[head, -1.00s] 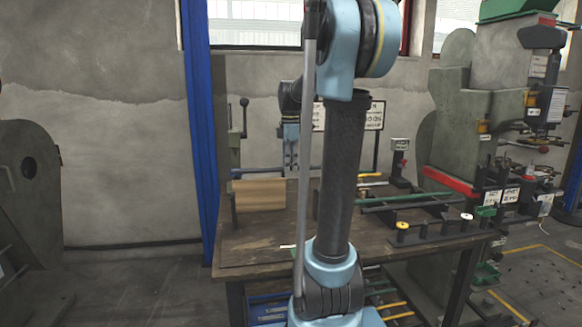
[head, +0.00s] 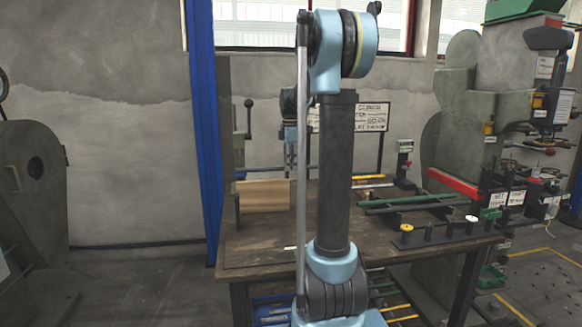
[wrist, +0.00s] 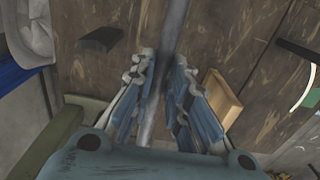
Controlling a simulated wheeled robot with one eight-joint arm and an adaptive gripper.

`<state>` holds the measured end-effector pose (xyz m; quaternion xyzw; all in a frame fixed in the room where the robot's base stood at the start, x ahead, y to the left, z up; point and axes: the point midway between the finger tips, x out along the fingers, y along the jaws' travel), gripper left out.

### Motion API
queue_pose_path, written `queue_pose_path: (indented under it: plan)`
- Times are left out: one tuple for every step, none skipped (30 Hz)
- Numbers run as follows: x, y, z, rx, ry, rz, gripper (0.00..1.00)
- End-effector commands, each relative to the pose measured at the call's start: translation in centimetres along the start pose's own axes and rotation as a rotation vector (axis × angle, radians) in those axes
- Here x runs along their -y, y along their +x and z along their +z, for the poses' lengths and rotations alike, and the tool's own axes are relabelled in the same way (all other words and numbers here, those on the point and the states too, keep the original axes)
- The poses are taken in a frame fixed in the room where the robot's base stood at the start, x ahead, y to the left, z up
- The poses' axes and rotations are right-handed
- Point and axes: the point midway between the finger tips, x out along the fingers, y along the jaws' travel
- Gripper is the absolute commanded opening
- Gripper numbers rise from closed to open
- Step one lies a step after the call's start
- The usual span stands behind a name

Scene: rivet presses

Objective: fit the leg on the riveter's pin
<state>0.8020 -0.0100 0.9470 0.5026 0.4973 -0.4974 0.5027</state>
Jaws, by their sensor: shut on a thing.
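My gripper (wrist: 163,62) shows in the wrist view with its two blue-grey fingers on either side of a slim grey rod. The rod, which looks like the leg (wrist: 177,22), runs between the fingers and on toward the top of the picture. My gripper is shut on it. In the head view, my gripper (head: 290,148) is partly hidden behind my upright arm, above the back left of the workbench (head: 250,238). A grey-green post with a black-knobbed lever (head: 248,118) stands just left of it and may be the riveter. I cannot make out the pin.
A wooden block (head: 263,196) lies on the bench at left; green bars (head: 405,201) and short posts lie at right. A large press (head: 480,110) stands to the right and another machine (head: 32,190) to the left. The bench's front left is mostly clear.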

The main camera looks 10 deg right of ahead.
Motion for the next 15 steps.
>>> queue_pose_path:
  plan:
    - [-0.5,0.1,0.0,0.0,0.0,0.0,0.0]
    - [-0.7,0.1,0.0,0.0,0.0,0.0,0.0]
    - [-1.0,0.2,0.0,0.0,0.0,0.0,0.0]
    - [-1.2,0.3,0.0,0.0,0.0,0.0,0.0]
    - [-1.5,0.3,0.0,0.0,0.0,0.0,0.0]
    - [-1.8,0.3,0.0,0.0,0.0,0.0,0.0]
    - [-2.1,0.3,0.0,0.0,0.0,0.0,0.0]
    - [-2.3,0.3,0.0,0.0,0.0,0.0,0.0]
    - [-2.6,0.3,0.0,0.0,0.0,0.0,0.0]
    - [-2.8,0.3,0.0,0.0,0.0,0.0,0.0]
    - [-3.1,0.3,0.0,0.0,0.0,0.0,0.0]
    - [-3.4,0.3,0.0,0.0,0.0,0.0,0.0]
    - [-3.7,0.3,0.0,0.0,0.0,0.0,0.0]
    - [-3.9,0.3,0.0,0.0,0.0,0.0,0.0]
    - [-4.2,0.3,0.0,0.0,0.0,0.0,0.0]
